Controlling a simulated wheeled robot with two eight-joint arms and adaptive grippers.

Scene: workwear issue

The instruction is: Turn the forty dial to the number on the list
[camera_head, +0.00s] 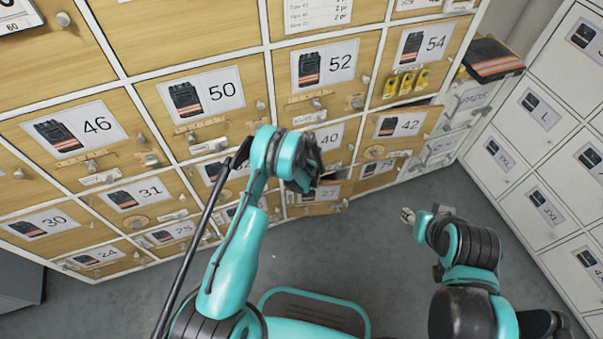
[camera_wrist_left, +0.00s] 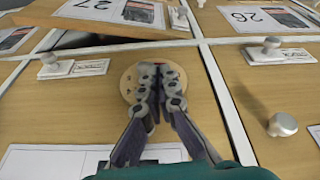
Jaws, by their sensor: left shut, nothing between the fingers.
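The door labelled 40 (camera_head: 331,136) is in the middle of the locker wall in the head view, partly behind my left arm. A round wooden dial (camera_wrist_left: 129,86) shows in the left wrist view on a door whose label is mostly covered by the gripper. My left gripper (camera_wrist_left: 158,72) is shut and empty, its tips over the dial; contact cannot be told. In the head view my left gripper (camera_head: 304,177) is mostly hidden by its wrist. A printed list (camera_head: 318,13) hangs at the top, too small to read fully. My right gripper (camera_head: 407,215) is over the floor, away from the lockers.
The door labelled 27 (camera_wrist_left: 83,66) appears slightly ajar beside the dial door. Small knobs (camera_wrist_left: 283,124) stick out from nearby doors. The door labelled 42 (camera_head: 402,124) is right of 40. White lockers (camera_head: 520,165) stand at the right. Grey floor (camera_head: 372,235) is clear between.

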